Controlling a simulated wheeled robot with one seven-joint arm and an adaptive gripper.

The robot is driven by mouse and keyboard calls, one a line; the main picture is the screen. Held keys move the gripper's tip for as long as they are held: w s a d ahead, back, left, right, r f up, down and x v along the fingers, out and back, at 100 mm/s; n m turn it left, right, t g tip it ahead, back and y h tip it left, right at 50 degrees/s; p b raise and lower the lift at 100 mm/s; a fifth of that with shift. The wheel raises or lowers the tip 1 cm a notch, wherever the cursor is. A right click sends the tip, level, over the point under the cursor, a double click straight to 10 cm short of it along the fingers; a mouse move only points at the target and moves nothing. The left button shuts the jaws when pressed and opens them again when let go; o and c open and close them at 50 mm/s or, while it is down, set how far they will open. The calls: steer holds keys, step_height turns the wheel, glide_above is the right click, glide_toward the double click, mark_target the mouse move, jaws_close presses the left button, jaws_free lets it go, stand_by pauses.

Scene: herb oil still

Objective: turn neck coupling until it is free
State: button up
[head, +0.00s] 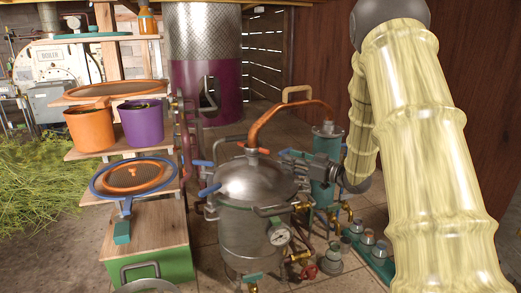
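The still pot (250,190) is a rounded steel vessel with a domed lid in the middle of the head view. A copper-orange neck pipe (285,108) rises from the lid top and arches right to a teal condenser (327,155). The neck coupling (252,153) appears as a small grey collar where the pipe meets the lid. My gripper (288,157) reaches in from the right, low beside the lid and close to the coupling. Its fingers are small and blend with the metal, so I cannot tell whether they are open, shut or touching anything.
A pressure gauge (279,235) and brass valves are on the pot's front. A wooden shelf (126,148) with orange and purple buckets stands left. A green cabinet (150,258) is front left. Small jars stand on a teal tray (372,262) at right. A purple vessel stands behind.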

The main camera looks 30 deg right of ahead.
mark_target(269, 152)
steer(key=p+x, duration=0.1)
steer(key=x, duration=0.2)
steer(key=p+x, duration=0.1)
steer(key=x, duration=0.2)
steer(key=p+x, duration=0.1)
steer(key=x, duration=0.2)
steer(key=shift+a+r, duration=0.25)
steer(key=shift+a, duration=0.1)
steer(key=shift+w+a+f+p, duration=0.1)
steer(key=shift+w+p, duration=0.1)
steer(key=shift+w, duration=0.15)
steer(key=shift+w+a+f+p, duration=0.1)
steer(key=shift+w+p, duration=0.05)
steer(key=shift+w, duration=0.2)
steer(key=shift+s+r, duration=0.1)
jaws_close()
